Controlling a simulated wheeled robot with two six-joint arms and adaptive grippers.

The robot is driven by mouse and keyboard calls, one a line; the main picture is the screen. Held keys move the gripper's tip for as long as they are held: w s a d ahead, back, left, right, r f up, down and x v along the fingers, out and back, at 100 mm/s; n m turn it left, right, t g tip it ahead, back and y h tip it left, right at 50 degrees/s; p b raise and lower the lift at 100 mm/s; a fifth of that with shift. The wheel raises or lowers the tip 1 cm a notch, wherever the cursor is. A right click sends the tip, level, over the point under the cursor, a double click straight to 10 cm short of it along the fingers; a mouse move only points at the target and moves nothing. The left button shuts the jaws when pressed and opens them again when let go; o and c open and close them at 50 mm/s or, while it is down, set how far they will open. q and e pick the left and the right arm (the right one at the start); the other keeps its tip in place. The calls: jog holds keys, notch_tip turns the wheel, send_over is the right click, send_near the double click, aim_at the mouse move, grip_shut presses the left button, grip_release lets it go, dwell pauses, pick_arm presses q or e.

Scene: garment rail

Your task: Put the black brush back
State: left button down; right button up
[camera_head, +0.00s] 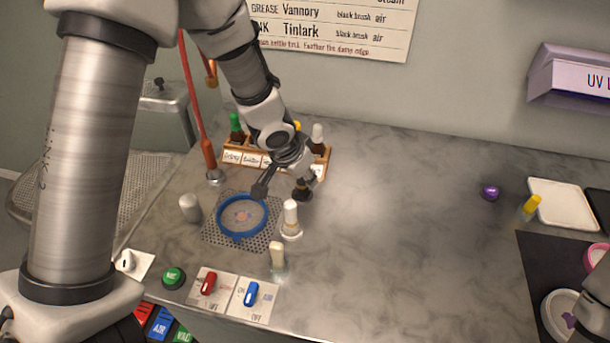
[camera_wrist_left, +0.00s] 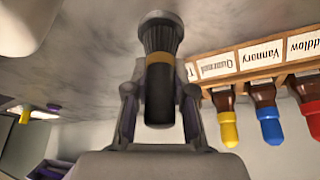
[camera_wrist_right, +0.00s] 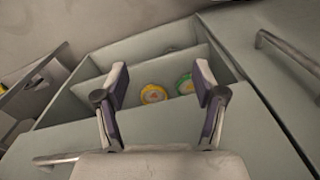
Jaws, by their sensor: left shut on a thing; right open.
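The black brush (camera_wrist_left: 160,92) has a dark handle, a gold band and grey bristles. It shows large in the left wrist view and, partly covered, in the head view (camera_head: 302,190). My left gripper (camera_wrist_left: 160,100) is shut on its handle. In the head view that gripper (camera_head: 288,183) is over the bench, just in front of the bottle rack and behind a pale upright piece (camera_head: 291,214). Whether the bristles touch the bench is unclear. My right gripper (camera_wrist_right: 160,100) is open and empty above an open drawer in the right wrist view.
The labelled bottle rack (camera_head: 240,157) stands close behind the left gripper. A blue ring (camera_head: 219,221) lies on a perforated plate. A second pale upright piece (camera_head: 278,256) and a white cup (camera_head: 190,207) stand nearby. The drawer (camera_wrist_right: 125,128) holds yellow and green round items.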

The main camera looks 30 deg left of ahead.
pick_arm(q)
jog(key=shift+f, duration=0.25)
dwell(0.3)
jog(key=c, duration=0.6)
grip_release()
jog(key=shift+r, duration=0.1)
notch_tip(320, 180, up, 8)
jog(key=p, duration=0.8)
jog(key=shift+f, duration=0.25)
jog(key=shift+f, duration=0.15)
dwell(0.5)
